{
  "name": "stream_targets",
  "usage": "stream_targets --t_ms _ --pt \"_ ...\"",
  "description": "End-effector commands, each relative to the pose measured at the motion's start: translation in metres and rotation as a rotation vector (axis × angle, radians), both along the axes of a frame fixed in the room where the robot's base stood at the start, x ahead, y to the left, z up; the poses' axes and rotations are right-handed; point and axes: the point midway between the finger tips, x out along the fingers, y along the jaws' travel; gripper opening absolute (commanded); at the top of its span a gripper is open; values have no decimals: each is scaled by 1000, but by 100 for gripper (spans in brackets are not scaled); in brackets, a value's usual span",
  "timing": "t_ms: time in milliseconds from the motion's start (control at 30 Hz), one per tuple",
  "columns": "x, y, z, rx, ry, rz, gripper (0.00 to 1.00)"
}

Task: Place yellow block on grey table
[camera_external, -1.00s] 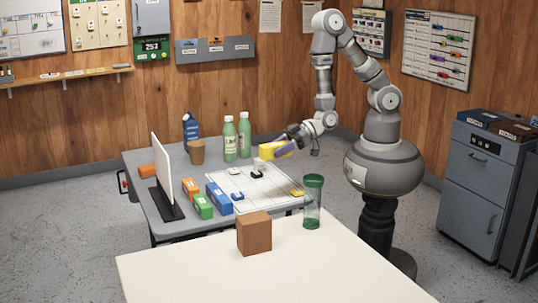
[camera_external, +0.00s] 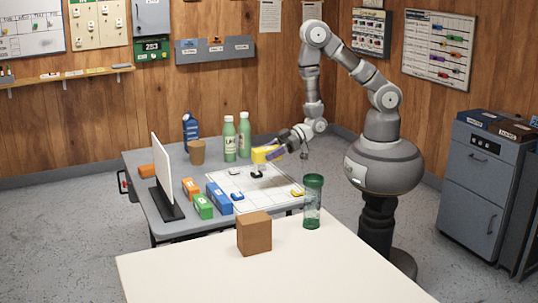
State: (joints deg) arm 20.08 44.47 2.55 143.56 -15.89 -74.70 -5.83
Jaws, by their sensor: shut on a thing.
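The yellow block (camera_external: 262,154) is held at the tip of my gripper (camera_external: 275,151), which is shut on it. The block is above the white gridded board, on the far right side of the grey table (camera_external: 181,163). A dark piece shows just below the block; I cannot tell whether they touch. The gripper's fingers are small here and partly hidden by the block.
Green bottles (camera_external: 229,139), a blue bottle (camera_external: 190,128) and a brown cup (camera_external: 197,151) stand behind. Blue (camera_external: 218,198), green (camera_external: 202,206) and orange (camera_external: 190,188) blocks lie near a white upright panel (camera_external: 162,166). A green tumbler (camera_external: 313,202) and brown box (camera_external: 254,234) stand on the cream table (camera_external: 200,270).

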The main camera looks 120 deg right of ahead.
Motion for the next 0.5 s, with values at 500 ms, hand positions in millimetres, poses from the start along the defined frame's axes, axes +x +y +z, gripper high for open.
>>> stream_targets --t_ms 500 --pt "-41 -65 -87 27 0 5 7"
